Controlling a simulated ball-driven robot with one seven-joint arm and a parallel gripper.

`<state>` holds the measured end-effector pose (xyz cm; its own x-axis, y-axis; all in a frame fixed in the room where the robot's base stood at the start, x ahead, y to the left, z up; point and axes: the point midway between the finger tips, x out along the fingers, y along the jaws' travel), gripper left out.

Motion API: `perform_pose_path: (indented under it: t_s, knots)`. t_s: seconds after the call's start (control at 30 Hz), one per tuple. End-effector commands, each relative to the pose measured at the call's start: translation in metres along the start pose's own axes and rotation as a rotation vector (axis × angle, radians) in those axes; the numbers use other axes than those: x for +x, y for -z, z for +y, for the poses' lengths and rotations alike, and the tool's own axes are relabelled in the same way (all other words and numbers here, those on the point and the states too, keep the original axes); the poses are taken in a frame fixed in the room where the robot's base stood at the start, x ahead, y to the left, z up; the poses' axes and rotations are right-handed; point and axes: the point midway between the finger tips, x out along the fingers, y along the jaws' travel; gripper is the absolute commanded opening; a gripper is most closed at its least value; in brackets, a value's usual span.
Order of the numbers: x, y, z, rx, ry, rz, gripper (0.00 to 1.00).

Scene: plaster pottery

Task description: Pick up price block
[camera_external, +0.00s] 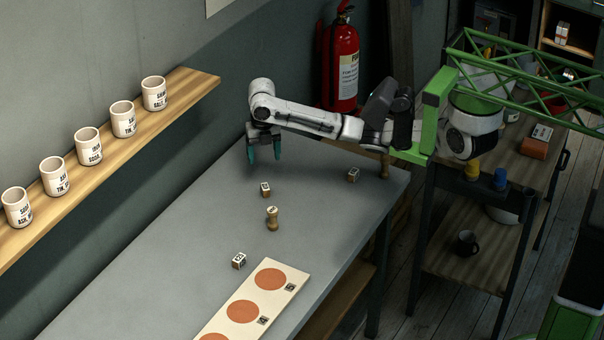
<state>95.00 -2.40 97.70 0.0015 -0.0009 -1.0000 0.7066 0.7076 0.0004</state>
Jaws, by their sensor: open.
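Three small blocks with dark printing lie on the grey table (190,240); which of them is the price block I cannot tell. One block (265,189) is near the table's middle, one block (352,175) is toward the right end, and one block (238,261) is near the board. My gripper (264,155) is open and empty, with its teal fingers pointing down above the far part of the table. It is up and behind the middle block in the picture, apart from all three.
A small tan peg-like piece (272,218) stands between two blocks. A cream board (283,284) with orange discs lies at the front edge. A wall shelf (100,150) holds several white cups. A fire extinguisher (341,62) is behind the table. The table's left part is clear.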

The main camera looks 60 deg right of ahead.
Motion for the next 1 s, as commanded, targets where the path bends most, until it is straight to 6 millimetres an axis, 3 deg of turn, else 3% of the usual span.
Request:
perform_pose_path:
  t_s: [0.2,0.37,1.0]
  knots:
    - [0.0,0.001,0.002,0.011,-0.001,-0.001,0.72]
    - [-0.002,0.015,0.017,0.139,-0.007,-0.006,0.72]
    - [-0.004,0.14,0.108,1.234,-0.034,0.01,0.72]
